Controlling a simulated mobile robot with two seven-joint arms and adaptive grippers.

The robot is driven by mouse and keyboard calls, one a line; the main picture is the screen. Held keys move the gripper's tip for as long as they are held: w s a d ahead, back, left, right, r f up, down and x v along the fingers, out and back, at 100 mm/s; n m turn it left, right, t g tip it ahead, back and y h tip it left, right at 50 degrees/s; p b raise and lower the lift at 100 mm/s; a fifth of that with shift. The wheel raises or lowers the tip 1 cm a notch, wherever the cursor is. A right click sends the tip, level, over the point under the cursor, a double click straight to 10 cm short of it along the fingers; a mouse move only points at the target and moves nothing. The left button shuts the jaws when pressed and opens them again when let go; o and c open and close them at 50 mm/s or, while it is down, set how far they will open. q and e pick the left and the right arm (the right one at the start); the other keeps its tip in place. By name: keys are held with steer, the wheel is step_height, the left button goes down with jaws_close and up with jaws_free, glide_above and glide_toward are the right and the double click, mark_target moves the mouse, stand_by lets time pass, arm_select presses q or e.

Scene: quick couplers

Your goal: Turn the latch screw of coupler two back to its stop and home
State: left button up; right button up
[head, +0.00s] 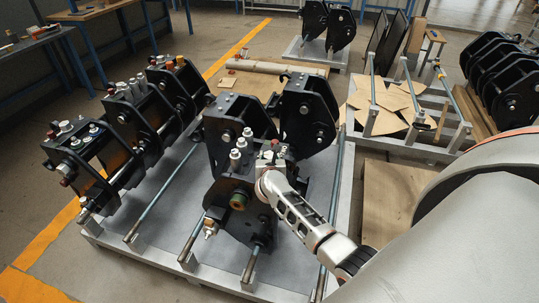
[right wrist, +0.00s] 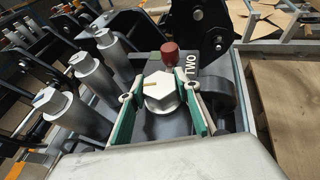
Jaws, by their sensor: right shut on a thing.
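Coupler two (head: 238,195) is a black plated block on the pallet in the head view, and the label "TWO" (right wrist: 191,68) shows beside its top in the right wrist view. The latch screw (right wrist: 160,92) is a pale hexagonal head with a small yellow mark on its top. My right gripper (right wrist: 157,85) has its two green-lined fingers on either side of the hex head, shut on it. In the head view my right gripper (head: 271,162) reaches the coupler's top from the lower right. The screw's shank is hidden. My left gripper is not in view.
A red-capped fitting (right wrist: 169,50) stands just beyond the screw. Several grey cylindrical fittings (right wrist: 93,75) stand to its left. Other black couplers (head: 135,120) line the pallet's left side. A crate of cardboard (head: 395,115) is at the back right.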

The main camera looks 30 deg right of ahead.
steer(key=o, duration=0.8)
steer(key=v, duration=1.2)
steer(key=shift+s, duration=0.1)
